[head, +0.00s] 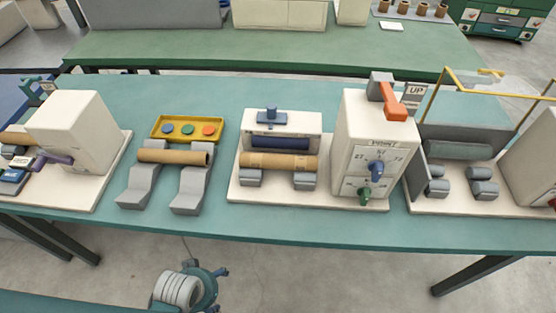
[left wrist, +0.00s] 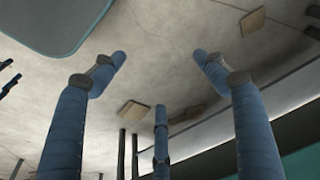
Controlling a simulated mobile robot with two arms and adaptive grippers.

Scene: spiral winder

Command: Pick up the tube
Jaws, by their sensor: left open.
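A brown cardboard tube (head: 172,156) lies level across two grey cradle supports (head: 190,190), left of centre in the head view. A second brown tube (head: 262,160) lies across the front of the white machine (head: 240,196) right of it. My left gripper (head: 216,288) is below the table's front edge, well apart from both tubes. The left wrist view shows its three blue fingers (left wrist: 160,75) spread open with nothing between them. No tube shows in that view.
A yellow tray (head: 158,133) with coloured buttons stands behind the first tube. A white box with dials (head: 362,190) and an orange lever (head: 396,102) stands right of the second. Another machine (head: 75,130) stands at left. The teal table's front strip (head: 300,230) is clear.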

